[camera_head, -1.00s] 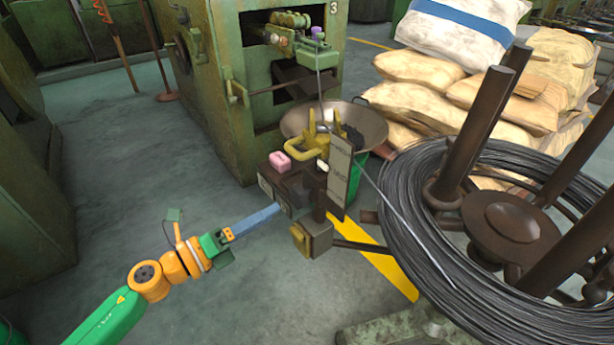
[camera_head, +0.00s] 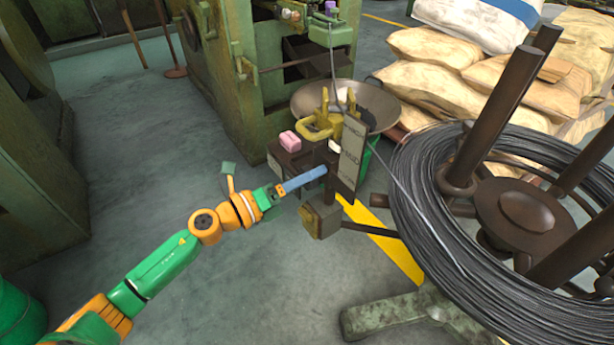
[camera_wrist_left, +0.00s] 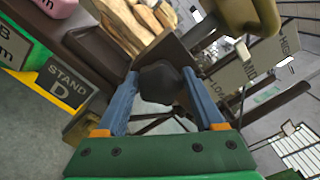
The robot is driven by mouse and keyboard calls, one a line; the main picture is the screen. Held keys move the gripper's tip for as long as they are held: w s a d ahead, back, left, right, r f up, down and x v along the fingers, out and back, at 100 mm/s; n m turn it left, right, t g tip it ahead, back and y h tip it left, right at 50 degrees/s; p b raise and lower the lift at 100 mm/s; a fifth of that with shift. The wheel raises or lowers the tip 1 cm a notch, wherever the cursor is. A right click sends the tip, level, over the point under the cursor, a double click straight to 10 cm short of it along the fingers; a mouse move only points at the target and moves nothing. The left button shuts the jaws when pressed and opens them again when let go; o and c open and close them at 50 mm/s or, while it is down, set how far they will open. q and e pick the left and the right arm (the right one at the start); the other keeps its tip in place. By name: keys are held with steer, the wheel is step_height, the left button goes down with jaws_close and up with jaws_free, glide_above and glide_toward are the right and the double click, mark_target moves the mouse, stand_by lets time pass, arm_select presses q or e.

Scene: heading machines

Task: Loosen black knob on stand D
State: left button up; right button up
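The black knob (camera_wrist_left: 158,82) shows in the left wrist view, dark and rounded, in front of a brown post. Stand D carries a dark label reading "STAND D" (camera_wrist_left: 68,88) at the left of that view. In the head view the stand is a dark brown frame (camera_head: 290,158); the knob cannot be made out there. My left gripper (camera_wrist_left: 160,78) is open, with one blue finger on each side of the knob. I see no clear contact. In the head view the left gripper (camera_head: 322,172) reaches the stand from the left. My right gripper is not in view.
A pink block (camera_head: 290,141) and a yellow clamp-like part (camera_head: 322,128) sit on the stand. A large wire coil (camera_head: 415,215) stands at right, a green machine (camera_head: 225,90) behind. Floor at left is clear.

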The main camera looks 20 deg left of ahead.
arm_select(q)
steer(key=c, duration=1.1)
steer(key=shift+o, duration=0.2)
